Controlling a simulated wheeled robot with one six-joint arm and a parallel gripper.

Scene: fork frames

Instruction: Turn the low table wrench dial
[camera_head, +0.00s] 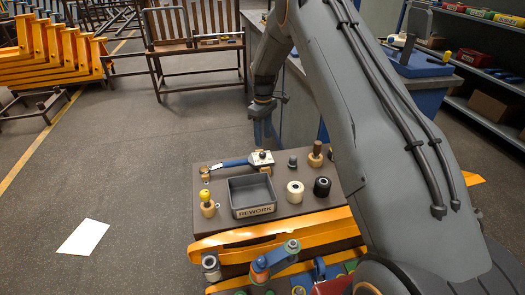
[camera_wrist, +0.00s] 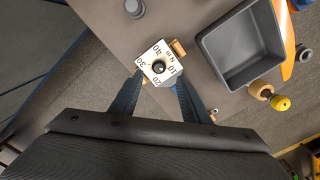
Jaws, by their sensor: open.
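The wrench dial (camera_head: 262,158) is a pale square plate with a dark knob, on the low table (camera_head: 220,225). In the wrist view the dial (camera_wrist: 150,62) shows numbers around a black centre knob. The wrench's blue handle (camera_head: 236,162) runs left from the dial in the head view. My gripper (camera_head: 263,135) points down above the dial. In the wrist view my gripper (camera_wrist: 158,82) is open, with one finger at each lower side of the dial. I cannot tell the exact height gap or any contact.
A grey REWORK tray (camera_head: 238,211) stands in front of the dial. A cream roll (camera_head: 295,192), a black roll (camera_head: 322,187), a yellow-topped wooden knob (camera_head: 206,199) and a brass-topped wooden piece (camera_head: 315,155) stand around it. Open floor lies left of the table.

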